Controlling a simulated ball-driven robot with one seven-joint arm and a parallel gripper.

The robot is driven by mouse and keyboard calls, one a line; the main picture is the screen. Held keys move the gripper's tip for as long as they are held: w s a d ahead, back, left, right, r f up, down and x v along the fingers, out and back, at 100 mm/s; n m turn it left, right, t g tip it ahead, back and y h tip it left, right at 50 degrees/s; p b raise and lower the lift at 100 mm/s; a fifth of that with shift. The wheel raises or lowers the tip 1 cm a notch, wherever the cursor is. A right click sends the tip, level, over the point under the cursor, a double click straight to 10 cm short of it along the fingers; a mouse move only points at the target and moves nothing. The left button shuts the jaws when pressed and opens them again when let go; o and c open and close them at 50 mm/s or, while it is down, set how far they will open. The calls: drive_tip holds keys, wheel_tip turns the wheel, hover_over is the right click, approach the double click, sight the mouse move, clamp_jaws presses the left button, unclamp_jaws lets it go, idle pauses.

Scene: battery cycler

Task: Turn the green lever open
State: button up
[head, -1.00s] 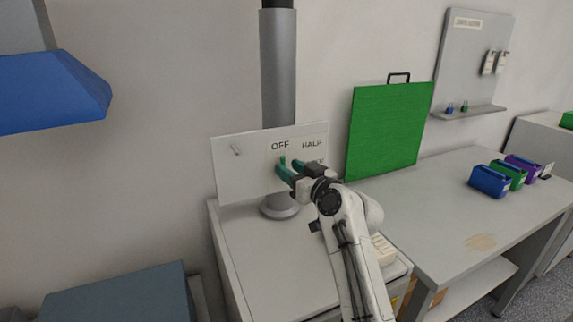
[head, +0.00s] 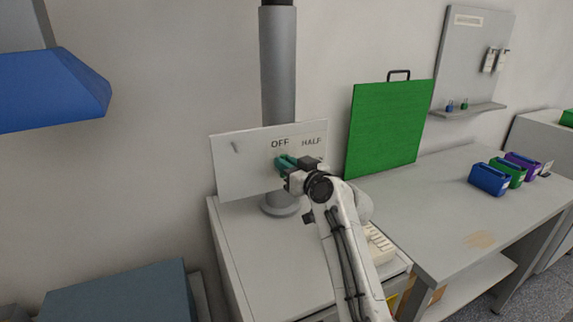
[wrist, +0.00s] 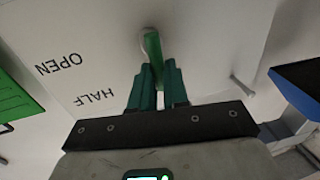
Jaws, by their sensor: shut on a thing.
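The green lever (wrist: 153,48) is mounted on a white panel (head: 240,175) and shows in the wrist view, running from its pivot down between my fingers. My gripper (wrist: 155,78) has teal fingers shut on the lever's free end, one on each side. In the head view my gripper (head: 284,163) is at the panel just below the OFF label (head: 279,143), and it mostly hides the lever. The HALF label (head: 311,141) is to the right. The OPEN label (wrist: 61,65) shows in the wrist view, beyond the HALF label (wrist: 94,98).
A grey pole (head: 278,70) stands behind the panel. A small peg (wrist: 243,84) sticks out of the panel. A green board (head: 388,130) stands to the right. Several coloured boxes, one blue (head: 489,180), are on the right table. A blue hood (head: 50,90) is at the upper left.

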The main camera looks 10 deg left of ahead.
drive_tip(key=shift+f+b, duration=0.1)
drive_tip(key=shift+b, duration=0.25)
clamp_jaws()
drive_tip(key=shift+w+d+f+m+t+h+b, duration=0.25)
drive_tip(key=shift+d+f+m+t+b, duration=0.3)
drive_tip(key=shift+m, duration=2.8)
drive_tip(key=shift+w+d+f+m+t+h+b, duration=0.3)
drive_tip(key=shift+f+m+t+b, duration=0.4)
drive_tip(key=shift+m, duration=2.7)
drive_tip(key=shift+w+d+f+m+t+h+b, duration=0.25)
drive_tip(key=shift+d+f+m+t+b, duration=0.4)
drive_tip(key=shift+m, duration=2.7)
drive_tip(key=shift+a+r, duration=0.1)
drive_tip(key=shift+a, duration=0.1)
drive_tip(key=o, duration=0.6)
unclamp_jaws()
drive_tip(key=shift+o, duration=0.4)
